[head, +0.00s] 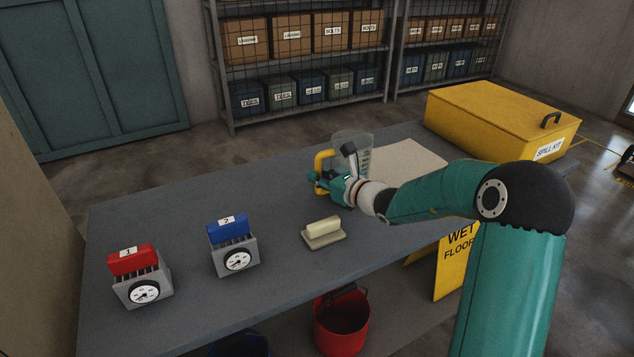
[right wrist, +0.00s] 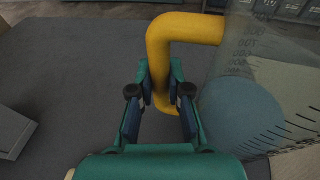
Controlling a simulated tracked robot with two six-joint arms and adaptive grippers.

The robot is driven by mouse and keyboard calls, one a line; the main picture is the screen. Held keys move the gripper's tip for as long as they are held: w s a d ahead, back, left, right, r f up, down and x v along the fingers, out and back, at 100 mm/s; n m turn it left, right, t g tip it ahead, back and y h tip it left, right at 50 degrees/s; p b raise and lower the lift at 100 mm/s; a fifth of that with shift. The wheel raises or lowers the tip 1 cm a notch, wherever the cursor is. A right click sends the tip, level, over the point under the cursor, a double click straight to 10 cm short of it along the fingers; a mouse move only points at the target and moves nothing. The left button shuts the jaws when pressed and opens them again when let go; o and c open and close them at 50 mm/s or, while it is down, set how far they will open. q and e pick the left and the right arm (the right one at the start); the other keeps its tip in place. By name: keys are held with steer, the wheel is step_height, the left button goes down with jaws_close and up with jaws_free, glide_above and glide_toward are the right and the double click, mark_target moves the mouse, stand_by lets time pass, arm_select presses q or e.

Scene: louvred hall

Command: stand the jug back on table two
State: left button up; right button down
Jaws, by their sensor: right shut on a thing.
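The jug (head: 363,148) is a clear measuring jug with a yellow handle (head: 324,158). It is upright at the far side of the grey table (head: 200,195), beside a pale mat. Whether its base touches the table is hidden behind my arm. My right gripper (head: 325,180) is shut on the handle. In the right wrist view, the fingers of the gripper (right wrist: 154,92) lie on both sides of the yellow handle (right wrist: 185,27), and the clear body of the jug (right wrist: 270,75) with printed marks is to the right. My left gripper is not in view.
On the table are a pale mat (head: 418,160), a yellow spill kit box (head: 495,115), a sponge-like block on a dish (head: 324,240), and two gauge units with a red top (head: 132,260) and blue top (head: 228,228). The table's middle is free. A red bucket (head: 342,325) stands below.

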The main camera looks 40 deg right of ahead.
steer(key=shift+f, duration=0.35)
steer(key=c, duration=1.1)
jaws_free()
